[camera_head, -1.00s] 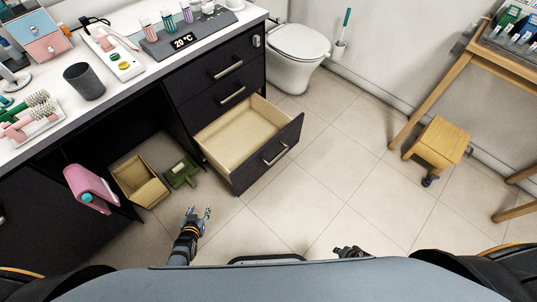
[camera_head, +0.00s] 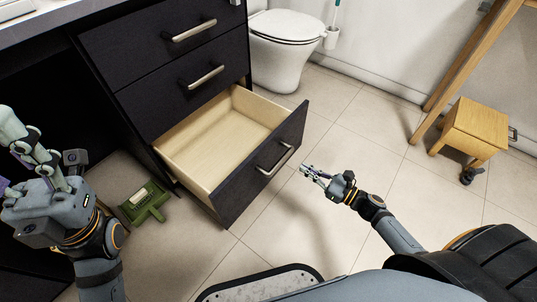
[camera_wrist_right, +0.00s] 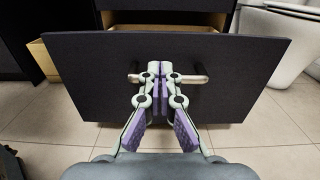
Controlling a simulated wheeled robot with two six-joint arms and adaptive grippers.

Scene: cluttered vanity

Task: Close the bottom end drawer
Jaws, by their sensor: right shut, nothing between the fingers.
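The bottom end drawer (camera_head: 262,165) of the dark cabinet is pulled open, and its pale wooden inside looks empty. Its front has a metal bar handle (camera_head: 275,159), which also shows in the right wrist view (camera_wrist_right: 190,79). My right gripper (camera_head: 306,171) is shut and empty, in front of the drawer front near the handle. In the right wrist view its closed fingers (camera_wrist_right: 160,70) overlap the handle's middle; I cannot tell whether they touch. My left gripper (camera_head: 22,140) is at the left edge, away from the drawer, and its opening is unclear.
Two shut drawers (camera_head: 165,75) are above the open one. A green object (camera_head: 146,202) lies on the floor left of the drawer. A toilet (camera_head: 292,50) stands behind, and a wooden stool (camera_head: 472,130) at right. The tiled floor before the drawer is clear.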

